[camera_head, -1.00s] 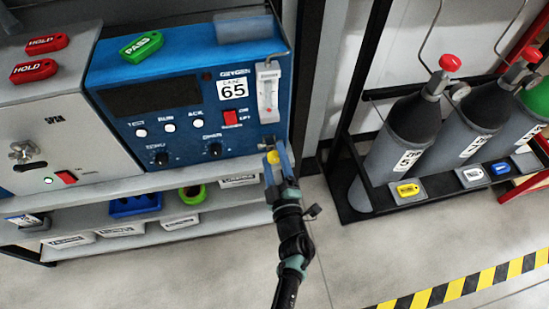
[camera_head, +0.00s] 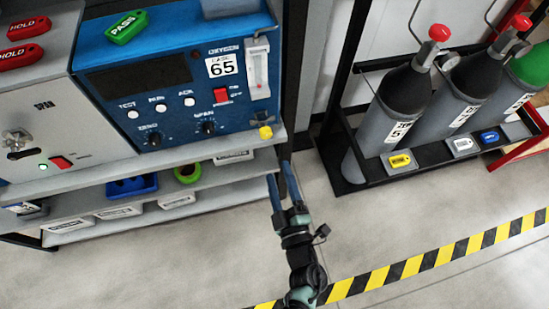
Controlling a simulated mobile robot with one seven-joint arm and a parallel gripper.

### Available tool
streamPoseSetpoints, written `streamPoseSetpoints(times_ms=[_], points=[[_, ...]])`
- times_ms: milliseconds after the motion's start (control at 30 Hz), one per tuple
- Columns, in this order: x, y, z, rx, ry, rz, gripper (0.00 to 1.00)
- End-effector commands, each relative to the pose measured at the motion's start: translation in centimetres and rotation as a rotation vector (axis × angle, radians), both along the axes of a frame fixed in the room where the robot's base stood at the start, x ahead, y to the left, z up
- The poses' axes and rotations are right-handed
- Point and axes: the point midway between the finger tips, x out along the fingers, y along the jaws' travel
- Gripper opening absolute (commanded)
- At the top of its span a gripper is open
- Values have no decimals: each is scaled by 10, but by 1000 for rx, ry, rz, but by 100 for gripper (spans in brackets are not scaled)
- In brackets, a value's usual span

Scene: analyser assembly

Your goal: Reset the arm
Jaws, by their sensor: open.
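My gripper (camera_head: 281,170) is in the lower middle of the head view, in front of the shelf unit. Its two blue fingers stand apart with nothing between them. The blue oxygen analyser (camera_head: 185,70), labelled 65, stands on the upper shelf at the left. A small yellow piece (camera_head: 265,132) sits at the shelf's right front corner, below the analyser's flow tube (camera_head: 258,75). The fingertips are apart from it in the picture.
The upper shelf (camera_head: 150,161) and a lower shelf with a blue bin (camera_head: 132,186) are at left. A rack with gas cylinders (camera_head: 398,108) stands at right, with tags on its base. A yellow-black floor stripe (camera_head: 430,262) crosses the lower right. Floor between is clear.

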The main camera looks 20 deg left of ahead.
Motion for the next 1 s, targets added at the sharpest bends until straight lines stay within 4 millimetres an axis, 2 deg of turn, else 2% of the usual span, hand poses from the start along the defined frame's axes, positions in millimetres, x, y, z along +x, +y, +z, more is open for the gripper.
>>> streamPoseSetpoints(times_ms=[200, 667, 767, 867, 967, 1000], points=[[-7, -4, 0, -1, 0, 1, 67], [-7, -4, 0, 0, 0, 1, 67], [-1, -6, 6, 3, -11, -9, 67], [20, -13, 32, 16, -52, -51, 67], [55, -27, 81, 50, -124, -131, 67], [70, -34, 107, 72, -159, -169, 67]])
